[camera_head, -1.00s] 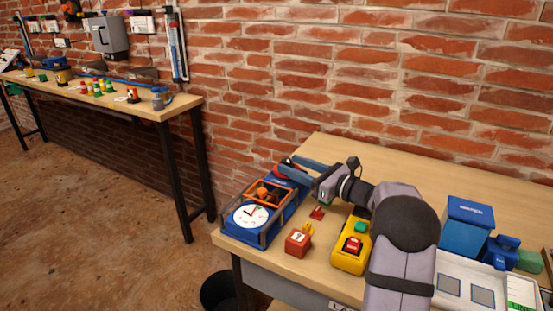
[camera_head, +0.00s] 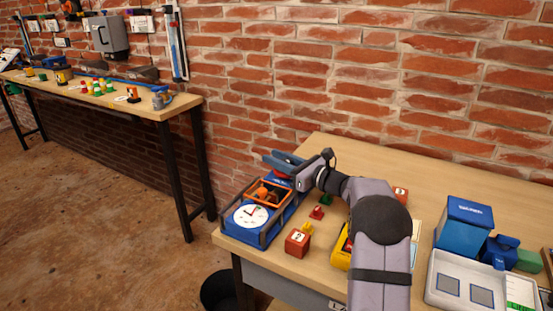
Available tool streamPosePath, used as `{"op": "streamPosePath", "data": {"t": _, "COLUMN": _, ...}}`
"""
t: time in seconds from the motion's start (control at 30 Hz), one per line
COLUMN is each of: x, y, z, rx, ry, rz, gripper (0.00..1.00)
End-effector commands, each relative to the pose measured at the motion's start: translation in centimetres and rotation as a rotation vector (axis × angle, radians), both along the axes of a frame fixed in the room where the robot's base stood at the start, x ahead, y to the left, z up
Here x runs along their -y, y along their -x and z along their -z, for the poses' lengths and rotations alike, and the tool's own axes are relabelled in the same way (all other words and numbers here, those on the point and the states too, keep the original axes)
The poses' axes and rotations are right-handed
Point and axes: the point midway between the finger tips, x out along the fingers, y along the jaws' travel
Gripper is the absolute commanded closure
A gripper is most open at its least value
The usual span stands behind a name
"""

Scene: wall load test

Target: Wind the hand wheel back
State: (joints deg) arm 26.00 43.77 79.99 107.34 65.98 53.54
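The test rig (camera_head: 265,233) is a blue frame at the left end of the near bench. It carries a white dial (camera_head: 251,215) with a dark and red pointer, and an orange-framed part (camera_head: 268,191) behind it. A red part (camera_head: 282,175) at the rig's far end looks like the hand wheel; my gripper mostly hides it.
A red block (camera_head: 297,242), a small red piece (camera_head: 316,212) and a yellow box (camera_head: 341,253) stand right of the rig, the box partly behind my arm. A blue bin (camera_head: 464,228) and white tray (camera_head: 440,289) are further right. The brick wall (camera_head: 400,80) closes the back.

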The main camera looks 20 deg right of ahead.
Motion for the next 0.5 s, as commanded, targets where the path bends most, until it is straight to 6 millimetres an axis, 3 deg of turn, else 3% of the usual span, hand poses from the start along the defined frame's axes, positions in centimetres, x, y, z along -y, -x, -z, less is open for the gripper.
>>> {"op": "streamPosePath", "data": {"t": 0.07, "x": 0.01, "y": 0.02, "z": 0.01, "rx": 0.000, "ry": 0.000, "rz": 0.000, "gripper": 0.97}}
{"op": "streamPosePath", "data": {"t": 0.5, "x": -0.27, "y": 0.15, "z": -0.43, "rx": 0.004, "ry": -0.002, "rz": -0.130, "gripper": 0.96}}
